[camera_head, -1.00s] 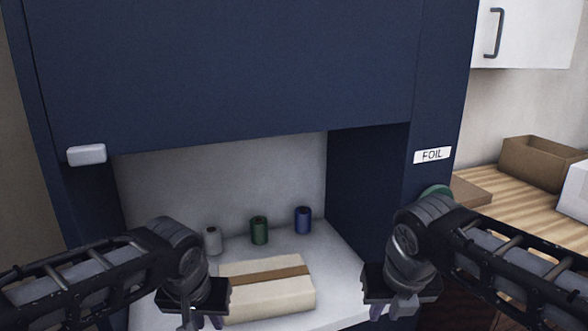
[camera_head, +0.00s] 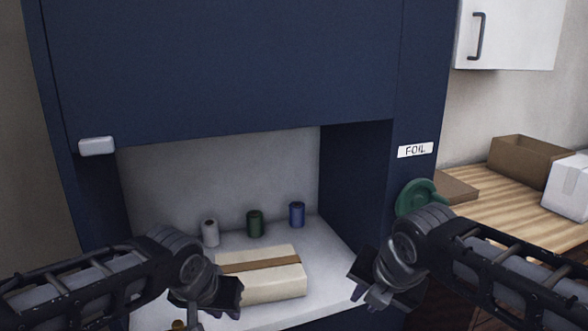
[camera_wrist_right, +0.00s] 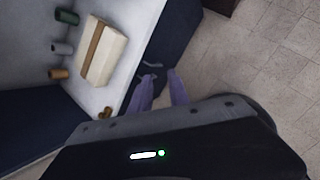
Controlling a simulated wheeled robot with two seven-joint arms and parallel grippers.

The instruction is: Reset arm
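My left gripper (camera_head: 215,300) is at the lower left in the head view, in front of the blue cabinet's open bay. Its fingers are mostly hidden, so its opening does not show. My right gripper (camera_head: 372,292) is at the lower right, beside the bay's front edge and angled inward. In the right wrist view its two fingers (camera_wrist_right: 162,88) stand apart with nothing between them. A cream package with a brown band (camera_head: 262,275) lies on the white bay floor between the grippers, touched by neither as far as I can see.
White (camera_head: 210,233), green (camera_head: 255,223) and blue (camera_head: 297,214) spools stand behind the package. An orange spool (camera_wrist_right: 58,73) shows in the wrist view. A green round wheel (camera_head: 418,197) is near my right arm. Boxes (camera_head: 528,160) stand on the wooden counter (camera_head: 500,205).

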